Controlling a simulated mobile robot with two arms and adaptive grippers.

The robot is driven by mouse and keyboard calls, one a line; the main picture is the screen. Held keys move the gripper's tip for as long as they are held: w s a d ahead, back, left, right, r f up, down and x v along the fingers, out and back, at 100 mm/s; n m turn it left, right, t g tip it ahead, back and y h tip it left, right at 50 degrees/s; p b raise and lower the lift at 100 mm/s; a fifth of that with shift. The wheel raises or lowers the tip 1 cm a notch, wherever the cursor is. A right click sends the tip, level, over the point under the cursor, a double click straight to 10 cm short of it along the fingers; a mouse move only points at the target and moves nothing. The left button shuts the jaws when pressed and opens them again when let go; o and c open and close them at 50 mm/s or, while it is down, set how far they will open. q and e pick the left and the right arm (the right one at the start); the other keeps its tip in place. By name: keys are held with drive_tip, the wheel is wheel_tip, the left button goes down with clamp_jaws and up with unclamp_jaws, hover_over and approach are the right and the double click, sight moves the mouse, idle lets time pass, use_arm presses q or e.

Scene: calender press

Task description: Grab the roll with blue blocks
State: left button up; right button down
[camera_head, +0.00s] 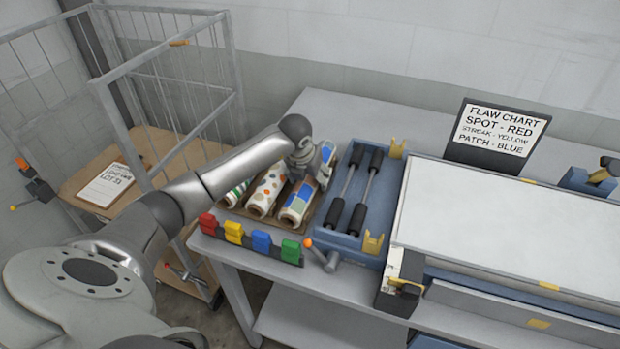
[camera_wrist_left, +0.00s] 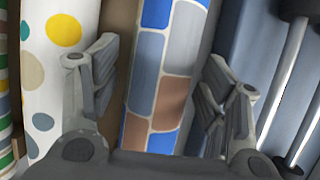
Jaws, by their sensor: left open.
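The roll with blue blocks (camera_head: 297,205) lies at the right end of a row of three patterned rolls in a tray on the table. In the left wrist view the same roll (camera_wrist_left: 163,75) shows blue, grey and brown blocks on white and runs between the fingers. My left gripper (camera_head: 312,163) is over the far part of this roll. In the left wrist view the left gripper (camera_wrist_left: 158,100) is open, with one finger on each side of the roll and visible gaps. Whether the fingers touch it cannot be told. My right gripper is not in view.
A dotted roll (camera_head: 266,192) lies just left of the blue-block roll, and a striped roll (camera_head: 237,192) lies farther left. A blue tray (camera_head: 343,240) with two dark-handled rollers stands close on the right. Coloured clips (camera_head: 262,242) line the front edge.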

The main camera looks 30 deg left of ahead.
use_arm(q)
drive_tip(key=c, duration=1.3)
drive_tip(key=shift+r, duration=0.1)
drive_tip(key=shift+w+r, duration=0.1)
